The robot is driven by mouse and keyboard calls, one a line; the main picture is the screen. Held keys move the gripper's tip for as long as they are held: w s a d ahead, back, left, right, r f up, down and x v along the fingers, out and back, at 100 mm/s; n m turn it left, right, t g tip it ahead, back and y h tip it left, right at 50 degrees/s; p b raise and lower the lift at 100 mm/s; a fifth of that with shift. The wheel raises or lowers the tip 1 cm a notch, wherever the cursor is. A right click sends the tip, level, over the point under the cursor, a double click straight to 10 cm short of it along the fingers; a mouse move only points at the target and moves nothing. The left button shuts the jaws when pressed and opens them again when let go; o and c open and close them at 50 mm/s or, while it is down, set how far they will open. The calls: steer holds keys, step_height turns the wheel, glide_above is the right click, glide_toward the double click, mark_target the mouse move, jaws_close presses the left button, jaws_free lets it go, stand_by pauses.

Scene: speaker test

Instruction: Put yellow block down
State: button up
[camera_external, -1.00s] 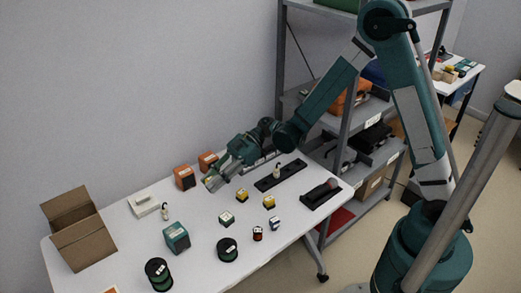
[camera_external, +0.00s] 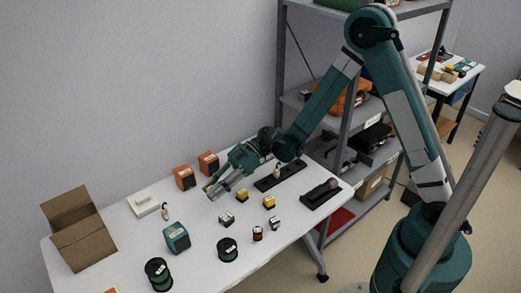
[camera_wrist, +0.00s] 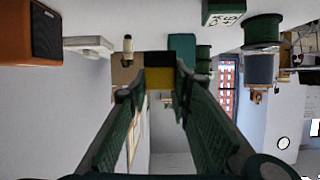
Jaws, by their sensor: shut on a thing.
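My gripper (camera_external: 210,192) is over the back middle of the white table, tilted down and to the left. It is shut on a yellow block (camera_wrist: 159,76), which shows yellow and black between the fingertips in the wrist view. In the external view the held block (camera_external: 209,187) is tiny and mostly hidden by the fingers. I cannot tell how far it is above the table. Two other yellow-topped blocks, one (camera_external: 242,194) just right of the gripper and one (camera_external: 269,202) further right, stand on the table (camera_external: 200,239).
Orange boxes (camera_external: 185,178) stand behind the gripper. An open cardboard box (camera_external: 85,240) is far left. Bare tabletop lies left-front of the gripper.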

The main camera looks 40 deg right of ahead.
steer(key=shift+f+b, duration=0.4)
steer(key=shift+f, duration=1.6)
steer(key=shift+f+b, duration=0.55)
steer(key=shift+f, duration=1.3)
steer(key=shift+f, duration=0.1)
steer(key=o, duration=0.9)
steer(key=shift+r, duration=0.2)
steer(key=shift+p+v, duration=0.9)
steer(key=shift+v, duration=2.85)
